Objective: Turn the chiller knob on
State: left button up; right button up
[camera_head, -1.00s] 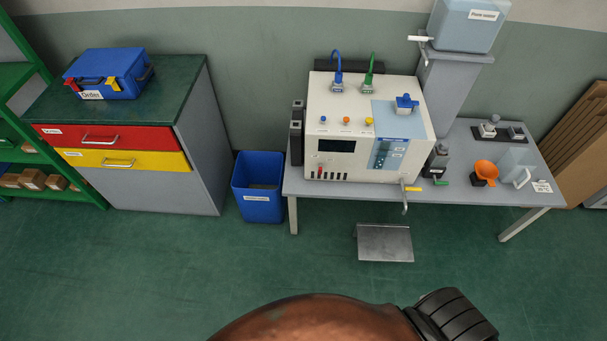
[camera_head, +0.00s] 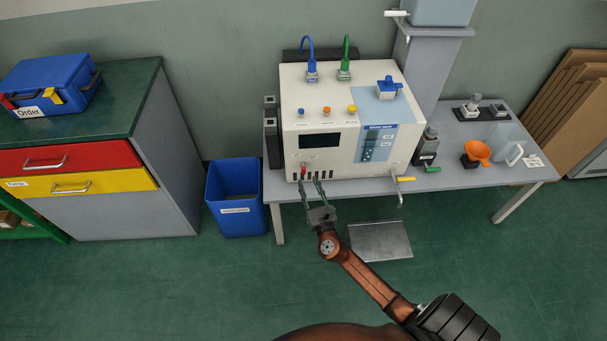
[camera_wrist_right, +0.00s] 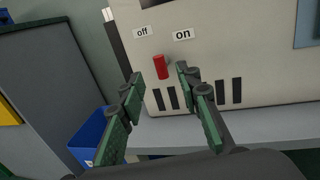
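The chiller (camera_head: 345,125) is a white box on a grey table, with a dark display on its front. Its red knob (camera_wrist_right: 160,67) sits at the lower left of the front, under the labels "off" (camera_wrist_right: 142,32) and "on" (camera_wrist_right: 182,35). The knob stands nearly upright, its top leaning slightly toward "off". In the head view it is a small red mark (camera_head: 303,170). My right gripper (camera_head: 311,183) is open in front of the knob. In the wrist view the knob shows between and beyond the fingertips (camera_wrist_right: 159,76), apart from both. My left gripper is not in view.
Dark vent slots (camera_wrist_right: 222,93) lie right of the knob. A yellow-handled tap (camera_head: 402,179) sticks out at the chiller's lower right. A blue bin (camera_head: 234,220) stands left of the table (camera_head: 455,180). A metal step (camera_head: 380,241) is on the floor below.

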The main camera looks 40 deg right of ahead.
aim_at(304, 172)
jog(key=b+x, duration=0.1)
jog(key=x, duration=0.5)
jog(key=shift+f, duration=0.1)
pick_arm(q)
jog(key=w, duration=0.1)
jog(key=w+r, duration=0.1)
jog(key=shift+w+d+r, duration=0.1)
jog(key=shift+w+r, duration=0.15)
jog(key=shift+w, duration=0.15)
pick_arm(e)
grip_shut()
